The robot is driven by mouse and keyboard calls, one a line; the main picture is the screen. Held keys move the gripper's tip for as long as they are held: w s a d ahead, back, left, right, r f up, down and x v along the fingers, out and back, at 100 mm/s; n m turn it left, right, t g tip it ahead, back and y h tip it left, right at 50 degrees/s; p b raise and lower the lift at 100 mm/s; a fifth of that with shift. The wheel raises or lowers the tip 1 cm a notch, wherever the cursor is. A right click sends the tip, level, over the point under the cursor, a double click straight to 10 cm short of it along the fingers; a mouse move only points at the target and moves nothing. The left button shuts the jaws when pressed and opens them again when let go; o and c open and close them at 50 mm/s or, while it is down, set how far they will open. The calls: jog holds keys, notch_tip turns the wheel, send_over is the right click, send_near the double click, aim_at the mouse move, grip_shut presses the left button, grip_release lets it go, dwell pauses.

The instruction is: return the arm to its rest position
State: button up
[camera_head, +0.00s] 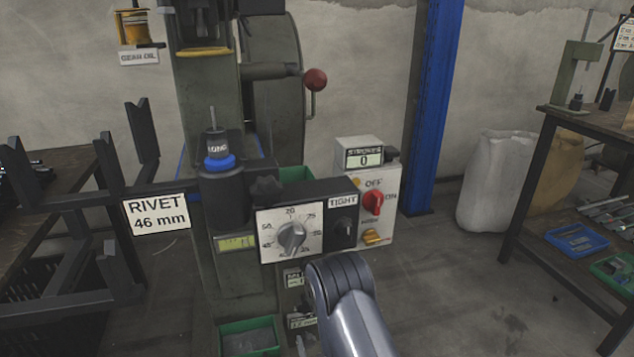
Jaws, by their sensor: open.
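A grey link of my arm (345,300) rises from the bottom edge, right of centre, with its rounded dark joint in front of the lower part of the rivet press (190,110). My gripper does not show in this view. The joint covers part of the area below the press's control box (290,255). I cannot tell from this view whether the arm touches the press.
The press has a red-ball lever (315,79), a dial (291,236) and a switch box (381,212) with a red knob. A black frame with a "RIVET 46 mm" sign (156,216) is left. A workbench (600,125) stands right.

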jog(key=m, duration=0.4)
jog(key=shift+w+f+m, duration=0.1)
jog(key=shift+w+m, duration=0.15)
jog(key=shift+m, duration=0.05)
dwell(0.4)
